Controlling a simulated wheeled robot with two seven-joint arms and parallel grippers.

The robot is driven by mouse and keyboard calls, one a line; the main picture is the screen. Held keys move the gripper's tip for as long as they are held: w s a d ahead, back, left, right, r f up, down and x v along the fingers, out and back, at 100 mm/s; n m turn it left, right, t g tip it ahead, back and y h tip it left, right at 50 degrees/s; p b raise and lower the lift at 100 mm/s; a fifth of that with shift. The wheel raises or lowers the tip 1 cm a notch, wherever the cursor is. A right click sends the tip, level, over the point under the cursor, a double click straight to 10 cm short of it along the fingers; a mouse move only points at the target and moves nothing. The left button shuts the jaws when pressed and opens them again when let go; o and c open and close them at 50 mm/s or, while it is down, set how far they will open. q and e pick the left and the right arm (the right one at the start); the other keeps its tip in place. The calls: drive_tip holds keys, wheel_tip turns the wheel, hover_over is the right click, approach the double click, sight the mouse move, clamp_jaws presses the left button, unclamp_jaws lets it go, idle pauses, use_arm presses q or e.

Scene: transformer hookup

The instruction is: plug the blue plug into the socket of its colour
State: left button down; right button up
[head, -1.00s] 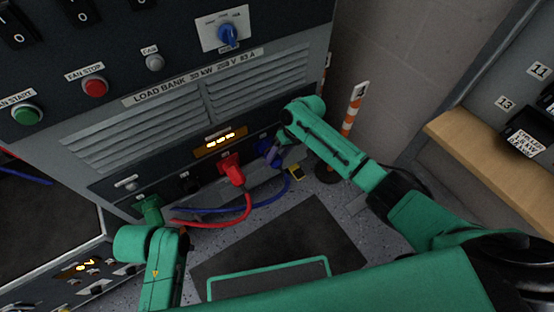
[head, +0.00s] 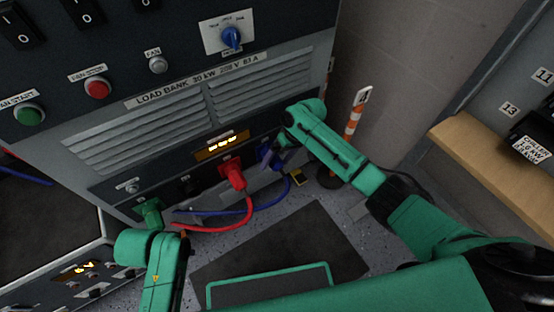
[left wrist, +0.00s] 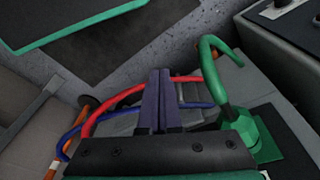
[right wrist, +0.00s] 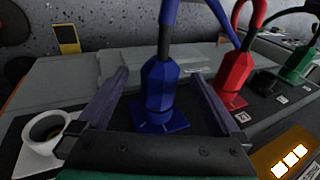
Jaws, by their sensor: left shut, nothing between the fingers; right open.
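The blue plug (right wrist: 160,85) stands upright on the square blue socket (right wrist: 158,116) in the right wrist view and looks seated in it. Its blue cable rises from its top. My right gripper (right wrist: 161,78) is open, one finger on each side of the plug, with visible gaps. In the head view the blue plug (head: 276,161) is partly hidden by my right gripper (head: 273,152). My left gripper (left wrist: 163,74) is shut and empty in the left wrist view, left of the green plug (left wrist: 240,128).
The red plug (right wrist: 234,75) stands in its red socket beside the blue one. A black socket (right wrist: 272,84) lies between red and green. A white-rimmed ring (right wrist: 45,128) is at the left. Red (head: 248,210) and blue cables loop in front of the panel. A striped post (head: 354,118) stands right.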

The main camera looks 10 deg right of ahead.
use_arm(q)
drive_tip(key=shift+d+r, duration=0.55)
drive_tip(key=shift+r, duration=1.45)
use_arm(e)
drive_tip(key=shift+r+p, duration=0.3)
drive_tip(key=shift+p+v, duration=1)
drive_tip(key=shift+p, duration=0.05)
drive_tip(key=shift+p+v, duration=0.75)
drive_tip(key=shift+p, duration=0.1)
drive_tip(key=shift+d+r+p, duration=0.4)
drive_tip(key=shift+r+p, duration=0.2)
drive_tip(key=shift+p, duration=0.15)
use_arm(q)
drive_tip(key=s+a+f, duration=0.1)
drive_tip(key=a+f, duration=0.1)
drive_tip(key=f, duration=0.5)
drive_tip(key=s+a+f+p, duration=0.1)
drive_tip(key=s+a+f, duration=0.1)
drive_tip(key=f, duration=0.6)
drive_tip(key=shift+f+y+p, duration=0.25)
drive_tip(key=shift+y+p, duration=0.05)
drive_tip(key=shift+y, duration=0.1)
use_arm(e)
drive_tip(key=shift+v, duration=0.8)
use_arm(q)
drive_tip(key=shift+s+d, duration=0.1)
